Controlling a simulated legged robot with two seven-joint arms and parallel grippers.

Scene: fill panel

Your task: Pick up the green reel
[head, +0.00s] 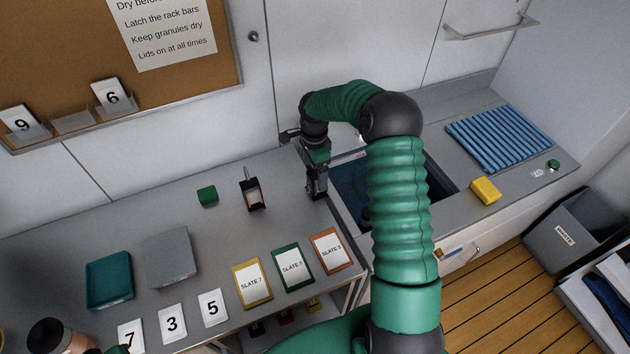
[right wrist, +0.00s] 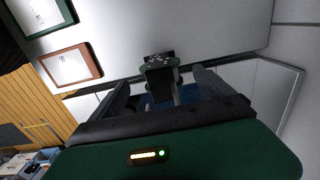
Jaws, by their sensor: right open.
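My right gripper (head: 317,190) points down over the counter beside the left edge of the sink. In the right wrist view its two fingers (right wrist: 165,95) stand apart, with a dark piece with green rims (right wrist: 160,72) between or just beyond them. This piece looks like the green reel, seen nearly end-on; I cannot tell whether the fingers touch it. In the head view the gripper and its wrist hide most of that spot. My left gripper does not show clearly.
A small green block (head: 207,196) and a dark upright holder with a rod (head: 251,194) stand left of the gripper. Slate cards (head: 293,267), a teal tray (head: 109,279) and a grey box (head: 169,256) lie nearer. The sink (head: 350,185), a yellow sponge (head: 485,191) and a blue rack (head: 497,138) are right.

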